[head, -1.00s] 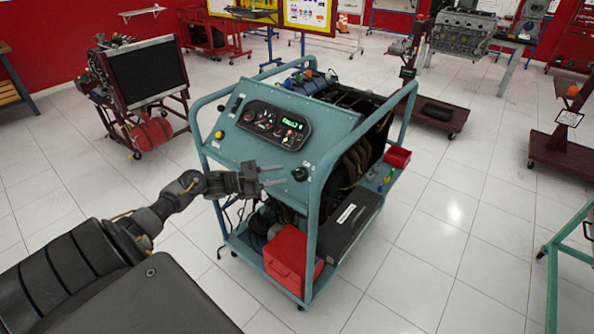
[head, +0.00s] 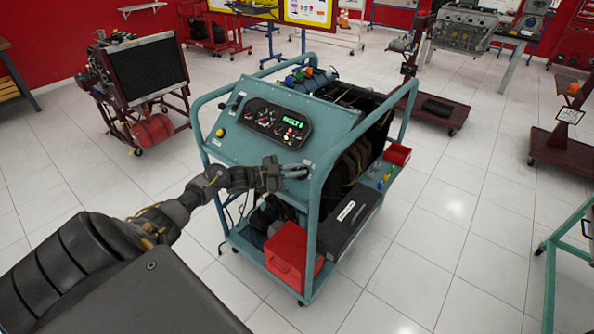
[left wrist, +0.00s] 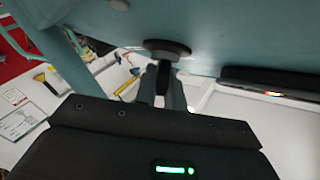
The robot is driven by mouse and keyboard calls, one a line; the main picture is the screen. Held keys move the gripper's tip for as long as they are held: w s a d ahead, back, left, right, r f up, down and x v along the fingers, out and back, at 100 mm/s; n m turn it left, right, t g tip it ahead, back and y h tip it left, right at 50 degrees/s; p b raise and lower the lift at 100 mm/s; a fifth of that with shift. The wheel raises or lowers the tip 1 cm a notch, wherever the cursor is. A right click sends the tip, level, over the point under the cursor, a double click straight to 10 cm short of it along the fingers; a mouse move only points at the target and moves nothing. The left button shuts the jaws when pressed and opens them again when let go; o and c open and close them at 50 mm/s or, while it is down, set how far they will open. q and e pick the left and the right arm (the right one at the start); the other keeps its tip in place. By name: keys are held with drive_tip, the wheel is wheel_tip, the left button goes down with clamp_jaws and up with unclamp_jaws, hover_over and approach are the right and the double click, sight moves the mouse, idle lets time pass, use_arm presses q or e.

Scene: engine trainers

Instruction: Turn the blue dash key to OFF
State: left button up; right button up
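The teal engine trainer (head: 235,146) stands in the middle of the head view with its sloped dash facing me. My left gripper (head: 290,170) is at the dash's lower right corner, covering the round key switch there. In the left wrist view, the switch's dark round base (left wrist: 167,48) is on the teal panel. A dark upright key piece (left wrist: 163,76) comes from it, between the fingers of my left gripper (left wrist: 164,92). The fingers are close together against its sides. No blue shows on it, and its switch marks cannot be read. My right gripper is out of view.
A teal tube frame (head: 313,220) rises beside my gripper. A red box (head: 287,251) is on the lower shelf.

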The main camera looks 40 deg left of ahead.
use_arm(q)
clamp_jaws()
drive_tip(key=shift+n+p, duration=0.4)
drive_tip(key=n+t+y+p, duration=0.2)
drive_tip(key=n+y+p, duration=0.1)
drive_tip(key=shift+r+n+t, duration=0.15)
drive_tip(key=shift+n+t, duration=0.15)
drive_tip(key=shift+t, duration=0.1)
drive_tip(key=n+t+y+p, duration=0.1)
drive_tip(key=n+y+p, duration=0.1)
drive_tip(key=n+y, duration=0.1)
drive_tip(key=shift+t, duration=0.3)
drive_tip(key=shift+n+t+y+p, duration=0.4)
drive_tip(key=shift+n+y+p, duration=0.6)
drive_tip(key=shift+n+y, duration=1.45)
drive_tip(key=shift+f+n, duration=0.2)
drive_tip(key=shift+n, duration=0.35)
drive_tip(key=o, duration=0.7)
unclamp_jaws()
drive_tip(key=shift+c, duration=0.2)
